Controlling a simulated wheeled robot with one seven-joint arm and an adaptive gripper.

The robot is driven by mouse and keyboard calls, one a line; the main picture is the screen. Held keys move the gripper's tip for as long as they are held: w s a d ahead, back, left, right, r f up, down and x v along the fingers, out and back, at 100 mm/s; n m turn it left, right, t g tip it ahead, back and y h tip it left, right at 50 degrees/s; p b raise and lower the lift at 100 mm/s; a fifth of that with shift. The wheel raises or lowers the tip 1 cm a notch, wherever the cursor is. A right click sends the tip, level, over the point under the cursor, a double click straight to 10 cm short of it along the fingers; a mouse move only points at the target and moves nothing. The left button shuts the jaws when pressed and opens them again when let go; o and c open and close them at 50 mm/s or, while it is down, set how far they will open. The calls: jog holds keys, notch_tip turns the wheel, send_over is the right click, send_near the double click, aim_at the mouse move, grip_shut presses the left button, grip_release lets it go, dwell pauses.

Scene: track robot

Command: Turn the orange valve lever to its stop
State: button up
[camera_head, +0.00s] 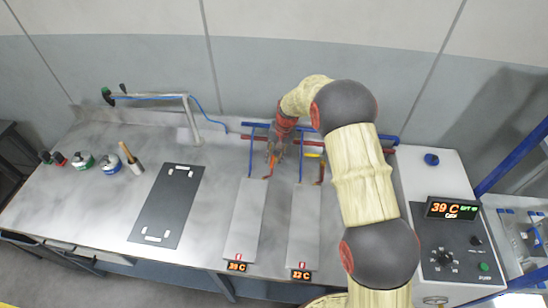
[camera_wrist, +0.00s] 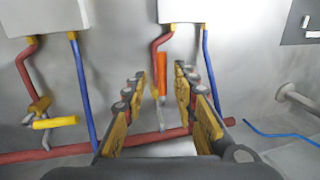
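The orange valve lever (camera_wrist: 162,74) shows in the wrist view between my fingertips, lengthwise along the red pipe below a white plate. A grey valve stem (camera_wrist: 161,115) shows at its lower end. My gripper (camera_wrist: 165,82) is open, with a yellow-padded finger on each side of the lever and visible gaps to it. In the head view my gripper (camera_head: 274,155) reaches down at the pipes behind the left plate, and it largely hides the lever there.
A yellow lever (camera_wrist: 55,122) sits crosswise on the neighbouring pipe. A red cross pipe (camera_wrist: 60,153) and blue pipes (camera_wrist: 210,70) run close by. Two plates (camera_head: 246,215) (camera_head: 304,225) lie in front. A control box (camera_head: 440,190) stands at the right.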

jog(key=shift+a+f, duration=0.2)
jog(key=shift+c, duration=0.7)
grip_shut()
